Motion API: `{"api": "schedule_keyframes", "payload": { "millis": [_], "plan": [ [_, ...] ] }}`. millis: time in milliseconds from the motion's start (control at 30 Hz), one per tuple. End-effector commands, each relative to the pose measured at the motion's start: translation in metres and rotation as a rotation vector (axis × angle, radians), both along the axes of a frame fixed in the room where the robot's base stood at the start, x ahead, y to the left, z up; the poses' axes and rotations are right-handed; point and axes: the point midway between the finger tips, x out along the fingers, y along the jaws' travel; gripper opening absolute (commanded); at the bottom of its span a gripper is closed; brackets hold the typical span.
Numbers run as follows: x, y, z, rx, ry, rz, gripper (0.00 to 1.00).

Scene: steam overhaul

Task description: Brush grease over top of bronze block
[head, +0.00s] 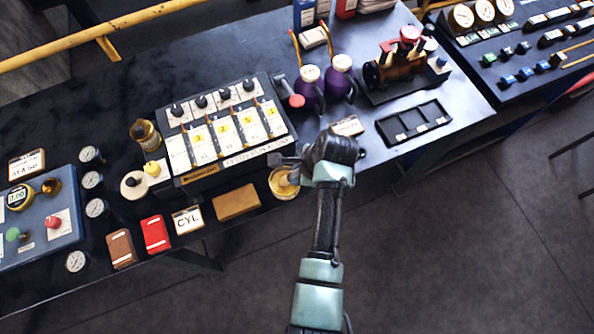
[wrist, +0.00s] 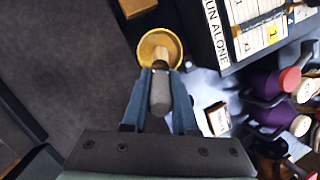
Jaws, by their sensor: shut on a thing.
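My gripper (head: 290,167) is shut on a brush (wrist: 160,92) with a dark handle, seen in the wrist view between the fingers (wrist: 158,74). The brush's pale bristles (wrist: 162,54) point down at a round yellow grease tin (wrist: 143,47) and overlap its opening. I cannot tell how deep they reach. In the head view the tin (head: 285,192) is beside my gripper at the bench's front edge. The bronze block (head: 236,203), a flat orange-brown slab, lies just left of the tin. It also shows at the top of the wrist view (wrist: 137,7). Its top is uncovered.
A "CYL." card (head: 188,220), a red block (head: 155,234) and a brown block (head: 121,249) lie left along the front edge. A lever panel (head: 225,130) stands behind. Purple oil cans (head: 309,88) and an empty black tray (head: 414,123) are to the right.

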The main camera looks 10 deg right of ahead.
Motion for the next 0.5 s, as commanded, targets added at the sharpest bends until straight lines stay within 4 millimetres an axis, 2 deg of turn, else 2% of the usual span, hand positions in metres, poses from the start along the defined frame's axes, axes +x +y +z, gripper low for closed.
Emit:
{"api": "schedule_keyframes", "payload": {
  "millis": [167, 500],
  "plan": [
    [-0.001, 0.000, 0.006, 0.000, 0.004, 0.000, 0.00],
    [-0.001, 0.000, 0.033, 0.000, 0.001, 0.000, 0.00]
  ]
}}
